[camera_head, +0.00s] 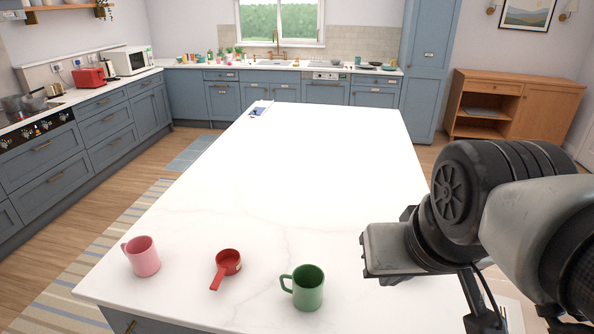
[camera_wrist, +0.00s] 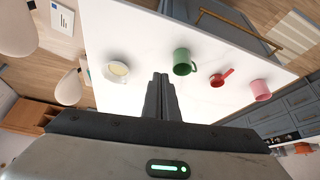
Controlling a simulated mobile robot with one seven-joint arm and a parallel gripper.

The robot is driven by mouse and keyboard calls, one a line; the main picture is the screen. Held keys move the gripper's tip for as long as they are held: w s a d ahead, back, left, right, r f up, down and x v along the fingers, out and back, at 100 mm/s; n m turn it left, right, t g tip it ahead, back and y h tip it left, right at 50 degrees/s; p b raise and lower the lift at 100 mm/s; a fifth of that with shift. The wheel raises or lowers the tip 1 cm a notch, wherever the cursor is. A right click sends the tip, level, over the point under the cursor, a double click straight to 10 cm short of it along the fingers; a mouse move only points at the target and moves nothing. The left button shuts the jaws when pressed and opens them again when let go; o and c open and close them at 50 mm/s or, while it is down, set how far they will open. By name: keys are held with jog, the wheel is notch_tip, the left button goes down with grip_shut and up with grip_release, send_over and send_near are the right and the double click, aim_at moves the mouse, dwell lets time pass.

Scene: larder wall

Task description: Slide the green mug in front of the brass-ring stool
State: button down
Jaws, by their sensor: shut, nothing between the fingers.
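The green mug (camera_head: 308,288) stands upright near the front edge of the white countertop, its handle pointing left. It also shows in the wrist view (camera_wrist: 182,62). My gripper (camera_wrist: 160,77) is shut and empty, with its fingers together; the mug is apart from it, ahead and slightly right in the wrist view. In the head view my arm is to the right of the mug. Two pale rounded seats, one upper left (camera_wrist: 18,28) and one lower (camera_wrist: 68,88), show beyond the counter in the wrist view. No brass ring is visible, so I cannot tell which stool is meant.
A red scoop (camera_head: 228,263) and a pink mug (camera_head: 143,257) stand left of the green mug. A pale cup (camera_wrist: 116,74) is on its other side in the wrist view. The white countertop (camera_head: 300,170) is largely clear behind them.

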dwell(0.5)
jog(key=w+a+f+n+g, duration=0.25)
jog(key=w+f+n, duration=0.35)
jog(key=w, duration=0.3)
jog(key=w+a+f+n+g, duration=0.2)
jog(key=w+a+f+n, duration=0.1)
jog(key=w+f+n, duration=0.4)
jog(key=w+a+f+n, duration=0.1)
jog(key=f, duration=0.4)
jog(key=w+a+f+n, duration=0.1)
jog(key=w+f, duration=0.1)
jog(key=f, duration=0.4)
jog(key=w+a+f+n+g+b, duration=0.1)
jog(key=w+f, duration=0.1)
jog(key=f, duration=0.4)
jog(key=shift+w+a, duration=0.15)
jog(key=shift+w, duration=0.05)
